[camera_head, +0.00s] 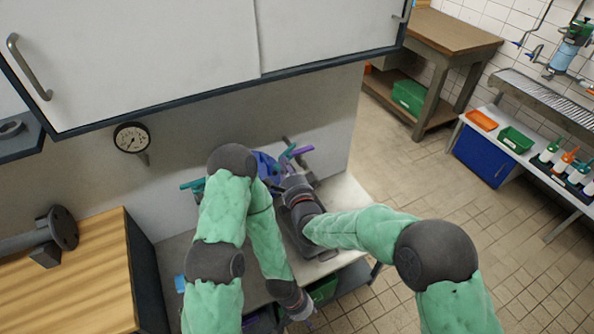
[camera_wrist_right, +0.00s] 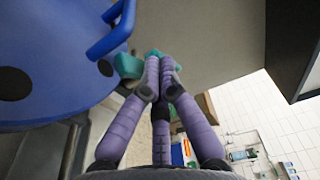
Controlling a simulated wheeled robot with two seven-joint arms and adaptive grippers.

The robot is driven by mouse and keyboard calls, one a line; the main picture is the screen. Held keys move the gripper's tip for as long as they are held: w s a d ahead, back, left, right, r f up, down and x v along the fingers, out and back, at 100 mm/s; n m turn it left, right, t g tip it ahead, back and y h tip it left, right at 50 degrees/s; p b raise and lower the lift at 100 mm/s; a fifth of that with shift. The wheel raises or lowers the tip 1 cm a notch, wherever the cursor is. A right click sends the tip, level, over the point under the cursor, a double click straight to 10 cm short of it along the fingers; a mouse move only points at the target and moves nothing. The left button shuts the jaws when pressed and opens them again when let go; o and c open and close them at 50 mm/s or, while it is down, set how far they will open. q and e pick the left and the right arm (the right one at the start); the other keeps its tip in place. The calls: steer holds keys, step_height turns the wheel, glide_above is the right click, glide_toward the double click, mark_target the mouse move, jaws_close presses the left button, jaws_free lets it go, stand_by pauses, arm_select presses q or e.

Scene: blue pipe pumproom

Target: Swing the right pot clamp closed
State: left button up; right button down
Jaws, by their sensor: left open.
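The blue pot (camera_head: 264,166) stands on the bench against the wall, partly hidden by my arms. Its round blue lid with a blue bar handle (camera_wrist_right: 112,32) fills the left of the right wrist view. The right pot clamp has a teal handle (camera_wrist_right: 128,66). My right gripper (camera_wrist_right: 160,66) has its purple fingers drawn together on this handle, with teal showing on both sides; the contact is partly hidden. It shows small in the head view (camera_head: 300,152). My left gripper (camera_head: 309,321) is open, low at the bench front, away from the pot and mostly hidden.
Another teal handle (camera_head: 192,184) shows left of the pot. A white cabinet (camera_head: 150,55) hangs above the bench, with a gauge (camera_head: 131,138) below it. A wooden worktop (camera_head: 70,275) is at left. Tiled floor (camera_head: 420,180) is clear at right.

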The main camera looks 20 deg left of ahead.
steer(key=shift+s+a+b, duration=0.15)
steer(key=shift+a+b, duration=0.6)
steer(key=shift+b, duration=0.55)
steer(key=shift+a+b, duration=0.3)
steer(key=shift+b, duration=0.3)
stand_by(1.7)
stand_by(1.1)
